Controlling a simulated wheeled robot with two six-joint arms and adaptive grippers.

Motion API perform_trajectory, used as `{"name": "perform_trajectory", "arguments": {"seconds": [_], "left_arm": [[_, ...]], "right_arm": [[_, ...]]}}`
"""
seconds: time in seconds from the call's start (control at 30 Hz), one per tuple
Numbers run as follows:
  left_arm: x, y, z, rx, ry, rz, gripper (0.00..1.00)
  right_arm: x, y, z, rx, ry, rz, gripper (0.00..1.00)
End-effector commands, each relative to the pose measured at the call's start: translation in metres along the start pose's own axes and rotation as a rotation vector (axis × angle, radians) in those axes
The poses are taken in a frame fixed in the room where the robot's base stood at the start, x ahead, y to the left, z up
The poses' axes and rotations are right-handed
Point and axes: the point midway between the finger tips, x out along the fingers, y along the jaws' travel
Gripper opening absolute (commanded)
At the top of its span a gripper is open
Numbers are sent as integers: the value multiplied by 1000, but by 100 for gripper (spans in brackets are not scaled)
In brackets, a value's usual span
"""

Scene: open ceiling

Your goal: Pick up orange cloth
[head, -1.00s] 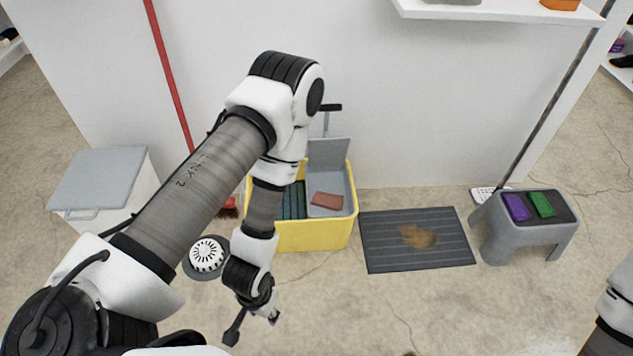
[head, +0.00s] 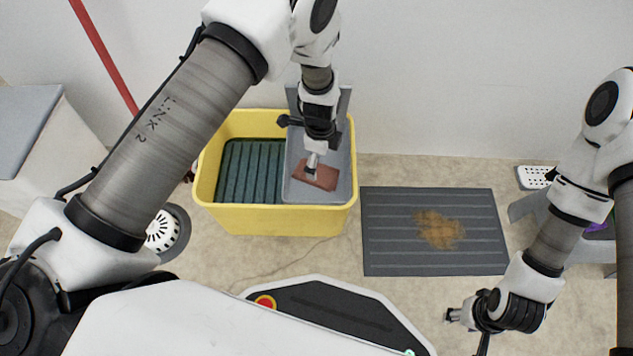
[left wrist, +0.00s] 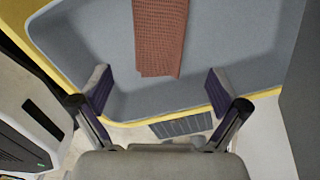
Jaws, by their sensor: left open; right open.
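The orange cloth (head: 326,179), a reddish-brown waffle-textured piece, lies flat in the grey compartment (head: 340,195) on the right side of the yellow bucket (head: 275,220). My left gripper (head: 311,170) points down over the cloth, covering part of it in the head view. In the left wrist view the cloth (left wrist: 160,40) is ahead of my open left gripper (left wrist: 158,88); its near end lies short of the fingertips, and nothing is between the fingers. My right gripper (head: 455,315) is open and empty, low at the right, away from the bucket.
A dark ribbed mat (head: 385,235) with a brown stain (head: 440,229) lies right of the bucket. A grey step stool (head: 525,206) is partly hidden behind my right arm. A white wall stands behind the bucket.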

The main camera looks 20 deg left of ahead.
Motion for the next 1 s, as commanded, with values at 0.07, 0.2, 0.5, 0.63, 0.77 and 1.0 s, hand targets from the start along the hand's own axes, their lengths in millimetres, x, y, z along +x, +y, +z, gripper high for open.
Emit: {"name": "perform_trajectory", "arguments": {"seconds": [0.07,0.2,0.5,0.63,0.77,1.0], "left_arm": [[13,1,1,-3,0,1,98],[34,2,5,-4,0,2,98],[61,2,9,-6,-2,0,98],[60,2,9,-6,-2,0,91],[60,2,9,-6,-2,0,45],[60,3,9,-6,-2,1,34]], "right_arm": [[9,0,0,0,1,0,50],[28,0,0,0,1,0,50],[48,1,-2,6,5,1,50],[47,1,-2,6,5,1,50],[47,1,-2,6,5,1,50],[48,1,-2,5,5,1,50]]}}
